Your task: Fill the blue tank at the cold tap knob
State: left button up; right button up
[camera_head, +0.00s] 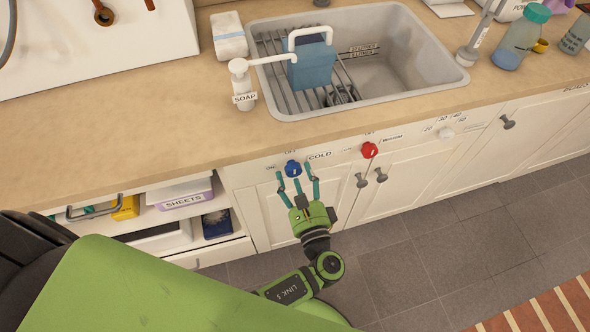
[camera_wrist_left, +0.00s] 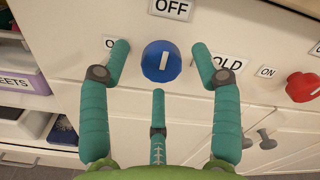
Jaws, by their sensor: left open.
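The blue tank (camera_head: 313,65) stands in the sink on a dark rack, with its white handle at the top. A white spout (camera_head: 283,59) reaches towards it from the left. The blue cold knob (camera_head: 293,168) is on the cabinet front below the sink; in the left wrist view the knob (camera_wrist_left: 161,61) has a white mark that is nearly upright. My left gripper (camera_head: 296,173) is open in front of the knob. In the left wrist view its fingers (camera_wrist_left: 160,70) are spread to either side of the knob and below it, apparently not touching. My right gripper is out of view.
A red knob (camera_head: 369,150) and a white knob (camera_head: 446,134) sit to the right on the same front. Cabinet handles (camera_head: 371,178) stick out below. A white soap bottle (camera_head: 242,84) stands left of the sink (camera_head: 425,97). An open shelf (camera_head: 149,222) is at left.

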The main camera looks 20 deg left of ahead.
pick_arm(q)
jog(key=shift+x, duration=0.85)
jog(key=shift+w, duration=0.1)
jog(key=c, duration=1.2)
jog(key=shift+o, duration=0.2)
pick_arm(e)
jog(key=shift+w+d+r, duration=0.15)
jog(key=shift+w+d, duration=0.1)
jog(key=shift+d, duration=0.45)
